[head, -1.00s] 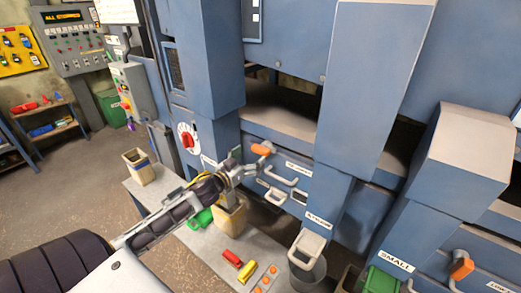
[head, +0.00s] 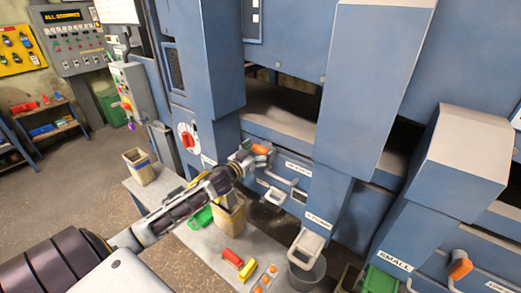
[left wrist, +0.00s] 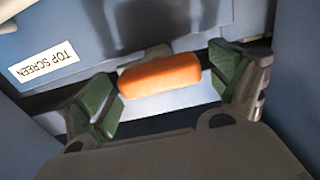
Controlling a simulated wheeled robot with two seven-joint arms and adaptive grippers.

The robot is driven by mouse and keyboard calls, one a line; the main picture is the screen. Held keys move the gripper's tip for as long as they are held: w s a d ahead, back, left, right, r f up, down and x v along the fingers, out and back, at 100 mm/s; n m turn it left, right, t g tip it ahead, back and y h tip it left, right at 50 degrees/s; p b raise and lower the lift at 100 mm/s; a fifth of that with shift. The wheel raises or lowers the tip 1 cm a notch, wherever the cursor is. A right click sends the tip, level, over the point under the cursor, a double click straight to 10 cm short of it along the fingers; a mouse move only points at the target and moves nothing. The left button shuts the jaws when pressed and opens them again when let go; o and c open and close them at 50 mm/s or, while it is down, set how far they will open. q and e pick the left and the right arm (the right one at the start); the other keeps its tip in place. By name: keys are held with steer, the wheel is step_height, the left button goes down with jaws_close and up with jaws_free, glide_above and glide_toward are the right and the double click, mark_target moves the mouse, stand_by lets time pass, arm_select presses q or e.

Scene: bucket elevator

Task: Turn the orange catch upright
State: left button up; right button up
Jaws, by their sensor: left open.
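The orange catch (head: 261,149) sits on the front of the blue machine, lying roughly sideways. In the left wrist view the catch (left wrist: 160,74) is a rounded orange bar, lying across the gap between the fingers. My left gripper (head: 254,157) is right at the catch in the head view and partly hides it. In the left wrist view its green-padded fingers (left wrist: 166,92) are apart, one on each side of the bar's ends. I cannot tell whether they touch it. My right gripper is not in view.
A TOP SCREEN label (left wrist: 44,64) is left of the catch in the left wrist view. A drawer handle (head: 281,176) lies just below the catch. A grey bench (head: 205,245) holds bins and coloured items. Another orange catch (head: 460,269) is at lower right.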

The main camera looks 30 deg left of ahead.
arm_select(q)
steer(key=shift+w, duration=0.4)
steer(key=c, duration=1)
